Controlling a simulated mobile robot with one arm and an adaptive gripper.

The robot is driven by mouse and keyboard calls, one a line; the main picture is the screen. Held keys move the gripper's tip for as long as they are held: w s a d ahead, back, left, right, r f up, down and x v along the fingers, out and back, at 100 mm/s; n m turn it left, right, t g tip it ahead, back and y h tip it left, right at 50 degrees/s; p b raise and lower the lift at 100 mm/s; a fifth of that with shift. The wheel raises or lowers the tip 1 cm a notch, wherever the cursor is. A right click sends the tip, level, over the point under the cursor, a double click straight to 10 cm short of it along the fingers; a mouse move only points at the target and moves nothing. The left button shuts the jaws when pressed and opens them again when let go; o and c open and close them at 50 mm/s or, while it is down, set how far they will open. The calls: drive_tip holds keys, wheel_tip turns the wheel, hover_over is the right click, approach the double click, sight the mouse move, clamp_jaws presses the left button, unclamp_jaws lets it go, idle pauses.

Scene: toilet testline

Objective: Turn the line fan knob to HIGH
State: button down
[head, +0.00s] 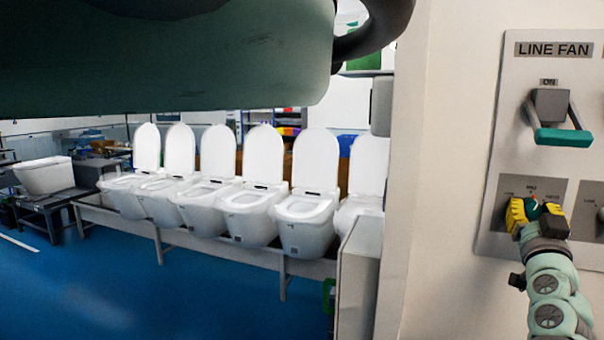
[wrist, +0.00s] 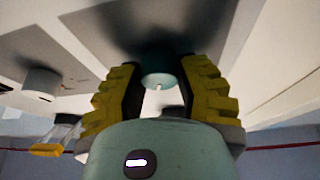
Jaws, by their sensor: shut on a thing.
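The line fan knob (wrist: 158,78) is a small teal knob on a dark plate, between my yellow-padded fingers in the wrist view. My gripper (head: 536,207) is at the knob on the wall panel in the head view, and it also shows in the wrist view (wrist: 160,85). It is shut on the knob. The gripper hides most of the knob and part of its dial plate (head: 515,187) in the head view. The dial's small labels are too blurred to read surely. The LINE FAN label (head: 553,49) is at the panel's top.
A grey switch with a teal handle (head: 563,137), marked ON, sits above the knob. Another knob (wrist: 42,84) is beside it. The wall corner (head: 418,170) is left of the panel. A row of white toilets (head: 246,210) stands on a rack beyond.

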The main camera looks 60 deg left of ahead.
drive_tip(key=m+h+p, duration=0.1)
drive_tip(key=m, duration=0.1)
drive_tip(key=m+h+p, duration=0.1)
drive_tip(key=m, duration=0.2)
drive_tip(key=shift+t+h, duration=0.4)
drive_tip(key=shift+m+h+p, duration=0.55)
drive_tip(key=shift+m+h, duration=0.15)
drive_tip(key=shift+m, duration=0.9)
drive_tip(key=shift+m+h+p, duration=0.55)
drive_tip(key=shift+m+h, duration=0.15)
drive_tip(key=shift+m, duration=0.9)
drive_tip(key=shift+f, duration=0.1)
drive_tip(key=c, duration=0.6)
unclamp_jaws()
drive_tip(key=v, duration=1.2)
